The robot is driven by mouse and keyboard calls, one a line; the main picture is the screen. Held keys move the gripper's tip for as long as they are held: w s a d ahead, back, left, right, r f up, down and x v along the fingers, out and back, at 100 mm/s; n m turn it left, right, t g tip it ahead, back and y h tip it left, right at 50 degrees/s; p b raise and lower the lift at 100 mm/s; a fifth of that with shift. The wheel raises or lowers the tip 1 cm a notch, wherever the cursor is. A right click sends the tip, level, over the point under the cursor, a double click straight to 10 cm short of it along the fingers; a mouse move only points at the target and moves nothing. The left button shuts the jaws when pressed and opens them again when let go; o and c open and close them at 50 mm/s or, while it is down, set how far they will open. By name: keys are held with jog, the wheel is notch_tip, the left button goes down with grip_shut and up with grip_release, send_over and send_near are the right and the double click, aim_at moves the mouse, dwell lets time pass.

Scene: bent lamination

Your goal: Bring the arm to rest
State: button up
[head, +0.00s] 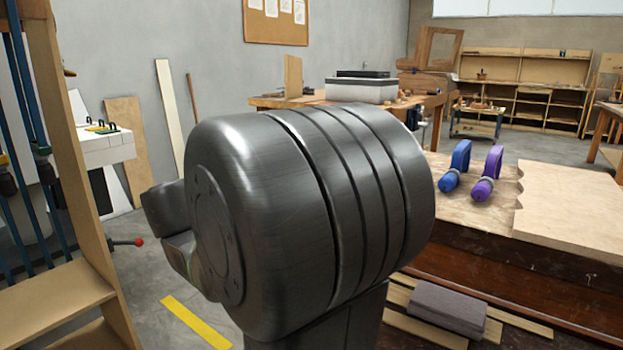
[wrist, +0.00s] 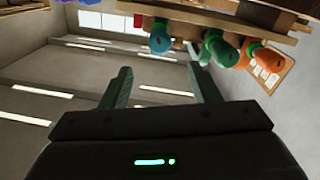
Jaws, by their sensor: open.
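My gripper (wrist: 164,88) shows in the wrist view with its two fingers apart and nothing between them. Behind the fingers are the ceiling with lit strips and parts of the room, so the wrist camera looks upward. In the head view a large dark grey link of my arm fills the middle and hides much of the room behind it. The gripper's fingers cannot be made out in the head view.
A workbench (head: 470,220) at the right carries a blue clamp-like piece (head: 456,168), a purple one (head: 487,175) and a pale board (head: 575,212). A wooden rack (head: 60,295) stands close at the left. Open floor with a yellow strip (head: 195,322) lies between.

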jog(key=b+x, duration=0.2)
jog(key=x, duration=1)
jog(key=shift+w+d+f, duration=0.1)
jog(key=shift+w+f, duration=0.05)
jog(key=shift+w, duration=0.2)
jog(key=n, duration=0.4)
jog(key=shift+n, duration=0.3)
jog(key=n, duration=0.4)
jog(key=shift+n, duration=0.3)
jog(key=n, duration=0.4)
jog(key=shift+n, duration=2.3)
